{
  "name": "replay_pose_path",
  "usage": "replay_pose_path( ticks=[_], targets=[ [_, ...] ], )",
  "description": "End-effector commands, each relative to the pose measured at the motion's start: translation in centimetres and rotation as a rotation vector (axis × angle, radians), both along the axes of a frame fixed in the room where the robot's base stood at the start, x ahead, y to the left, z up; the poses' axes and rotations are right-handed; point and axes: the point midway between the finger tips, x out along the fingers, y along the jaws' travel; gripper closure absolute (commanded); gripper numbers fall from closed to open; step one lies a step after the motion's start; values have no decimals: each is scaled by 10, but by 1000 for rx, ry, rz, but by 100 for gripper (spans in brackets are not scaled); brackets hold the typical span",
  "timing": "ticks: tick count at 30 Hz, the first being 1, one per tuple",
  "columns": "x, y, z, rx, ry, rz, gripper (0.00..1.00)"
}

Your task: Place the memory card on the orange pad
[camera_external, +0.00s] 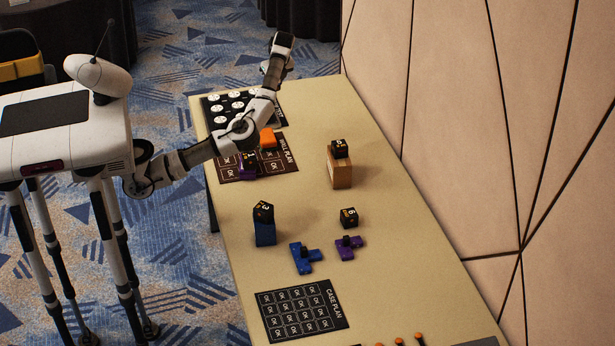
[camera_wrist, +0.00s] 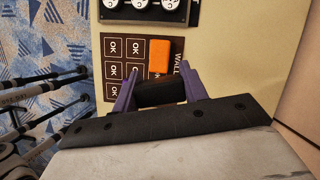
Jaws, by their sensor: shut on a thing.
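The orange pad (camera_external: 267,138) lies at the upper right of the dark wall plan board. In the wrist view the orange pad (camera_wrist: 159,52) shows just beyond the jaws. My gripper (camera_wrist: 158,88) has purple fingers and is shut on a dark piece (camera_wrist: 160,94), over the near part of the board. The dark piece looks to be the memory card, but its markings are not readable. It appears apart from the pad. In the external view my gripper (camera_external: 247,168) is partly hidden below my arm. Its height above the board is unclear.
The wall plan board (camera_external: 285,165) has OK cells. A panel of white discs (camera_external: 222,117) lies behind it. Dark marked cubes stand on a blue block (camera_external: 265,236) and a wooden block (camera_external: 341,174). Blue (camera_external: 303,258) and purple (camera_external: 349,246) pieces lie nearer. The case plan board (camera_external: 300,308) is in front.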

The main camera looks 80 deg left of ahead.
Motion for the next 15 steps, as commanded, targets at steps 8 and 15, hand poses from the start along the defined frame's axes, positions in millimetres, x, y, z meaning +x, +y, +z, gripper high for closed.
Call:
replay_pose_path(
  ticks=[8, 15],
  targets=[
    [-29, 29, -8, -2, -1, 110, 79],
    [-30, 29, -67, -1, 2, 111, 79]
  ],
)
